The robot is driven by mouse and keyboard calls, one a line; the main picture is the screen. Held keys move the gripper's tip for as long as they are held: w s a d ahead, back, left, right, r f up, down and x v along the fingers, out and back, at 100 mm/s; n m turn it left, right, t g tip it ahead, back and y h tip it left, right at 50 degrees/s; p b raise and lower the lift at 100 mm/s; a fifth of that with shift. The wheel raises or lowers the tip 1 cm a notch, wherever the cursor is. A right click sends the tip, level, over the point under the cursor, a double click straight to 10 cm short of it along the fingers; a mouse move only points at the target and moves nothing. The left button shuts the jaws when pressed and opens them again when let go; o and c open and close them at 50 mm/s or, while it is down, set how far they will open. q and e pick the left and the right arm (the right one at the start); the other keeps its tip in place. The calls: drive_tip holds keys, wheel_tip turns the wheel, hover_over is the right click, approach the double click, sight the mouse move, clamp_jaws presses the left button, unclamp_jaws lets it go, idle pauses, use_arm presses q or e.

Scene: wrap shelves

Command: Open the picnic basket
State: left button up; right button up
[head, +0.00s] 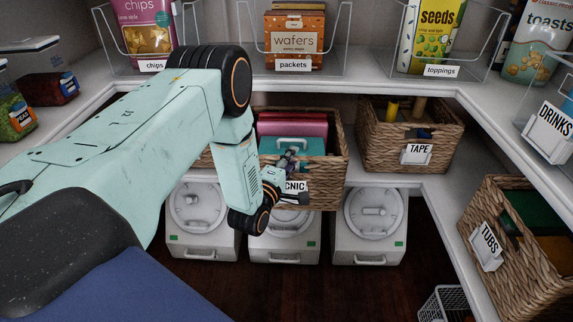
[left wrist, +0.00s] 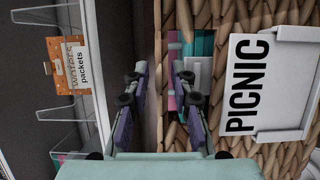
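The wicker picnic basket (head: 328,172) sits on the middle shelf at the centre of the head view. A pink item (head: 290,124) and a teal item (head: 272,146) show inside it. My left gripper (head: 292,178) is at its front, partly covering the PICNIC label (head: 294,187). In the left wrist view, turned sideways, the open left gripper (left wrist: 159,70) has one finger above the basket rim and one level with the handle opening, where pink and teal show. The rim strip (left wrist: 168,22) lies between the fingers' lines; contact cannot be told. My right gripper is not in view.
A TAPE basket (head: 440,157) stands to the right and a TUBS basket (head: 528,265) at lower right. White lidded bins (head: 370,240) stand below. The shelf above holds a wafers box (head: 294,40) in a clear bin. My left arm hides the shelf's left part.

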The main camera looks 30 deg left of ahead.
use_arm(q)
drive_tip(key=s+d, duration=0.2)
drive_tip(key=s, duration=0.9)
drive_tip(key=shift+s, duration=0.35)
drive_tip(key=s+d+f+m+g+h+p, duration=0.1)
drive_tip(key=s+d+f+m+g, duration=0.2)
drive_tip(key=s+f+m+g, duration=0.3)
drive_tip(key=s+d+f+m+g+h, duration=0.1)
drive_tip(key=s+d+f+m+g, duration=0.3)
drive_tip(key=f, duration=0.3)
drive_tip(key=s+d+r+m+g+p, duration=0.1)
drive_tip(key=s+m+g, duration=0.3)
drive_tip(key=s, duration=0.5)
drive_tip(key=s+d+r+m+g+p, duration=0.1)
drive_tip(key=s+d+m+g+p, duration=0.1)
drive_tip(key=s, duration=0.8)
drive_tip(key=d+m+g, duration=0.1)
drive_tip(key=d+m, duration=0.1)
drive_tip(key=m, duration=0.1)
drive_tip(key=shift+s+r+g+h+p, duration=0.25)
drive_tip(key=shift+r+g+h+p, duration=0.05)
drive_tip(key=shift+r+g+h, duration=0.1)
drive_tip(key=shift+w+d+m, duration=0.1)
drive_tip(key=shift+w+m, duration=0.1)
drive_tip(key=shift+m, duration=0.1)
